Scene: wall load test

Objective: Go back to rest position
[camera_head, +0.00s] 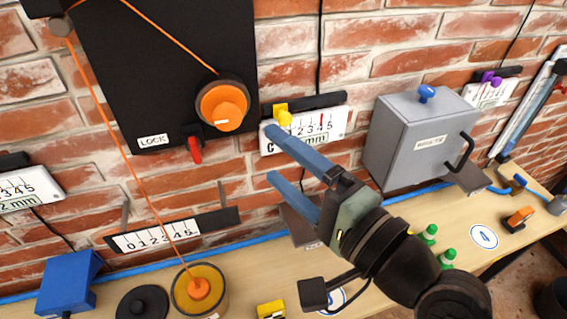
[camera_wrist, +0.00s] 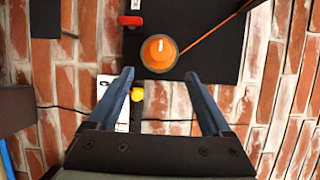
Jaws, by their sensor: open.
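My gripper (camera_head: 270,153) is in the middle of the head view, in front of the brick wall, with its two blue fingers pointing to the upper left. It is open, with nothing between the fingers. In the head view its upper fingertip overlaps the lower left of a white scale panel (camera_head: 333,124) with a yellow slider (camera_head: 283,115). In the wrist view the gripper (camera_wrist: 158,75) faces the wall. An orange knob (camera_wrist: 159,53) on a black board shows just beyond the fingertips, apart from them.
A black board (camera_head: 155,90) with a red lever (camera_head: 194,150) hangs at upper left. A grey box (camera_head: 415,140) is on the wall to the right. The wooden table (camera_head: 400,285) below holds green pegs (camera_head: 429,235), a yellow-topped weight (camera_head: 200,285) on an orange cord and a blue block (camera_head: 68,283).

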